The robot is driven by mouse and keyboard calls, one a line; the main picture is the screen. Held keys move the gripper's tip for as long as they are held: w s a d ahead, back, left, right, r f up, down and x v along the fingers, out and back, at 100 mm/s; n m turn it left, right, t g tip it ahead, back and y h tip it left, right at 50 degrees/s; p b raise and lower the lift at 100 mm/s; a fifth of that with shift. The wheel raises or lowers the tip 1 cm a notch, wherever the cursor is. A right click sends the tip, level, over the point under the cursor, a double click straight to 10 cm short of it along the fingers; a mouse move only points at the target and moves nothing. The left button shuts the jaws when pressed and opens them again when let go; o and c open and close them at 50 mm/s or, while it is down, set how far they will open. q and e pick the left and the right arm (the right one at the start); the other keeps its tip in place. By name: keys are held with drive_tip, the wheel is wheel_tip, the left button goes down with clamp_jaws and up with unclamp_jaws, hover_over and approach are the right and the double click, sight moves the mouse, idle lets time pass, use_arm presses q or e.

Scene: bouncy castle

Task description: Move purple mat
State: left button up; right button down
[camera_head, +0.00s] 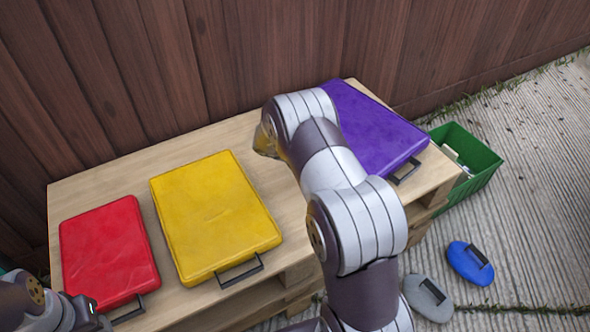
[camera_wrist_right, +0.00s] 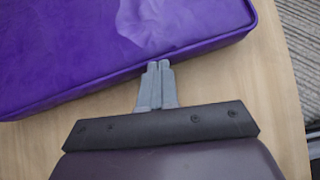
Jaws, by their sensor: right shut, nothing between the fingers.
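The purple mat (camera_head: 368,128) lies flat at the right end of the wooden pallet table, with a dark handle on its near edge. In the right wrist view the purple mat (camera_wrist_right: 120,40) fills the upper left. My right gripper (camera_wrist_right: 158,68) is shut and empty, its fingertips at the mat's side edge; I cannot tell if they touch. In the head view my right arm hides this gripper and part of the mat's left side. My left gripper (camera_head: 88,312) is partly seen at the lower left, near the red mat; its fingers are unclear.
A yellow mat (camera_head: 215,215) and a red mat (camera_head: 108,252) lie on the pallet table (camera_head: 120,172) to the left. A green crate (camera_head: 468,150) stands right of the table. Blue (camera_head: 468,262) and grey (camera_head: 425,298) oval handled objects lie on the ground. A wooden fence (camera_head: 230,50) closes the back.

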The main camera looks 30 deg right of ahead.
drive_tip(key=d, duration=0.2)
drive_tip(key=shift+s+d, duration=0.1)
drive_tip(key=shift+d, duration=0.2)
drive_tip(key=p+v, duration=0.5)
drive_tip(key=v, duration=0.7)
drive_tip(key=shift+a+r, duration=0.25)
